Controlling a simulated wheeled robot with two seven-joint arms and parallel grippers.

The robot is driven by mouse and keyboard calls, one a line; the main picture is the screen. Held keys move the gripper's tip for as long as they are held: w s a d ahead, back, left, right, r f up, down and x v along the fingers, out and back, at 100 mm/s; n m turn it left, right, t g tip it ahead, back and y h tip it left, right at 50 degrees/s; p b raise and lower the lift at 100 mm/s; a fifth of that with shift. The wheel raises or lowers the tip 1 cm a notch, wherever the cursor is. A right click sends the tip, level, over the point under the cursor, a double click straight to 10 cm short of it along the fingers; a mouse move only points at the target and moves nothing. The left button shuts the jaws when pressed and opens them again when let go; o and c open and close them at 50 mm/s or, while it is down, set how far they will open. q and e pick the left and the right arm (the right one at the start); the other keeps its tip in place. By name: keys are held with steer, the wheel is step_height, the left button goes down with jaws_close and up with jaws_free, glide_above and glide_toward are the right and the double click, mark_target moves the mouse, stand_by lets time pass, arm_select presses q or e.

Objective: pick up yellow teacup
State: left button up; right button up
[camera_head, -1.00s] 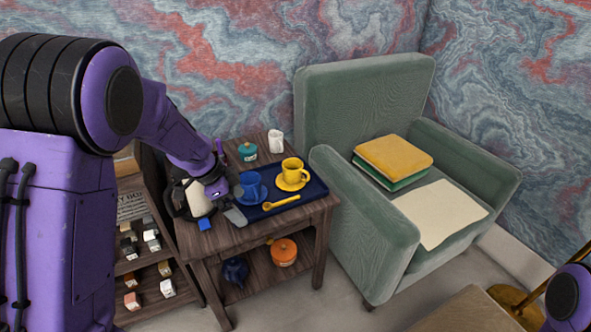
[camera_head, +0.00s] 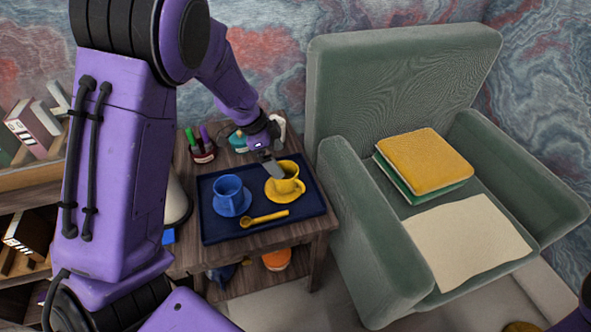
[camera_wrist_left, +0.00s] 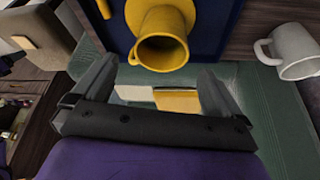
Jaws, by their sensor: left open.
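The yellow teacup (camera_head: 289,184) stands on a yellow saucer (camera_head: 272,194) on the right part of the dark blue tray (camera_head: 222,232). My left gripper (camera_head: 274,165) is open and empty at the cup's upper left, with a grey finger partly overlapping the cup in the head view. In the left wrist view the teacup (camera_wrist_left: 165,40) lies ahead, roughly centred between the two spread fingers (camera_wrist_left: 157,72) and just beyond their tips. I cannot tell whether a finger touches it. My right gripper is out of view.
A blue cup (camera_head: 229,194) stands left of the teacup, and a yellow spoon (camera_head: 265,218) lies in front on the tray. A white mug (camera_wrist_left: 292,50) stands nearby. A pen holder (camera_head: 202,153) is behind. A green armchair (camera_head: 370,225) stands close to the table's right.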

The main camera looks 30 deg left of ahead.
mark_target(289, 174)
arm_select(q)
steer(key=x, duration=0.8)
steer(key=shift+w+d+f, duration=0.1)
steer(key=shift+w+f, duration=0.15)
steer(key=shift+f, duration=0.05)
steer(key=c, duration=1.1)
